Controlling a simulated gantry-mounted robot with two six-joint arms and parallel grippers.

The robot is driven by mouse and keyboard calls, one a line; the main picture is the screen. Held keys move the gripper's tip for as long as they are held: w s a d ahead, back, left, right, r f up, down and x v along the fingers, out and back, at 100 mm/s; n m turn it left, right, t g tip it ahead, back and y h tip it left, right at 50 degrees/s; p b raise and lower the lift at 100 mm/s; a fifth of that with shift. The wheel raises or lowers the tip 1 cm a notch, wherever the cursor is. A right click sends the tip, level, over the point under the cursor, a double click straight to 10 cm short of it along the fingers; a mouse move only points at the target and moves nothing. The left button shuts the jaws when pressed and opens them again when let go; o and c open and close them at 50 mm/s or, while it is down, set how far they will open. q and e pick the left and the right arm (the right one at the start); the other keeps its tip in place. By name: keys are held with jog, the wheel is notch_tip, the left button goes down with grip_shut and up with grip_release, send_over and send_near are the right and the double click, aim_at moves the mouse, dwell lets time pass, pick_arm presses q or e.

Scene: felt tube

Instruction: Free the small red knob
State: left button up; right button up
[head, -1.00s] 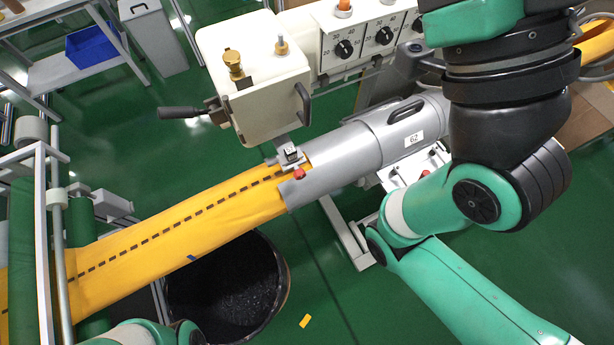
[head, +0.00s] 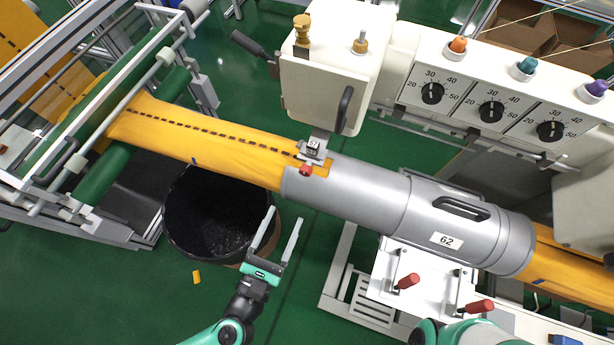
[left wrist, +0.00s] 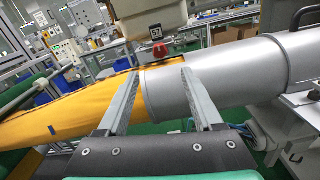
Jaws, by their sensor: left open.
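The small red knob (head: 306,170) sits at the left end of the grey metal tube (head: 365,193), just below a small block with a dark label (head: 313,149). Yellow felt (head: 215,143) with a dashed dark line runs into the tube there. My left gripper (head: 284,214) is open and empty, below and left of the knob, its fingers pointing up toward the tube. In the left wrist view its spread fingers (left wrist: 161,74) appear in front of the tube's end and the felt. My right gripper is not in view.
A cream machine head (head: 325,85) with a brass knob stands above the tube end. A black bin (head: 208,235) is below the felt. Two red-handled clamps (head: 407,281) stand on a white plate below the tube. A dial panel (head: 490,110) is at upper right.

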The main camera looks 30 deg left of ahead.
aim_at(304, 174)
pick_arm(q)
jog(key=w, duration=1.1)
jog(key=shift+w+a, duration=0.3)
jog(key=shift+a, duration=0.1)
grip_shut()
